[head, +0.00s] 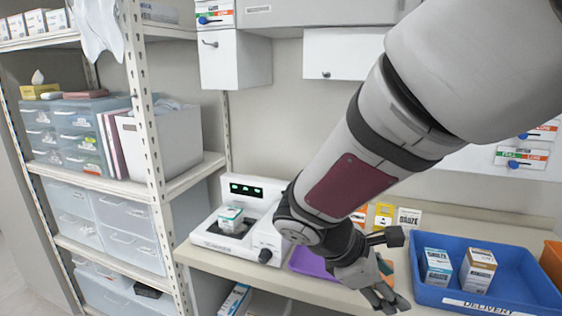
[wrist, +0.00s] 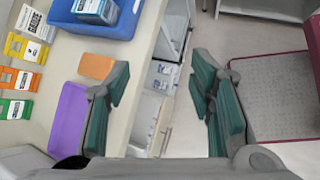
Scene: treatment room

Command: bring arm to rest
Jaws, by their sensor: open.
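My gripper (head: 388,270) hangs at the front edge of the counter, between the scale and the blue tray, with the arm reaching down from the upper right. In the wrist view my gripper (wrist: 163,100) has its two fingers wide apart, with nothing between them. Below the gap show the counter's front edge, an open drawer or shelf space and the floor. The arm hides part of the counter and the wall behind it.
A blue tray (head: 532,282) labelled delivery holds small boxes on the right. A purple tray (head: 316,263) lies left of my gripper. An orange item (wrist: 97,66) lies near the counter edge.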

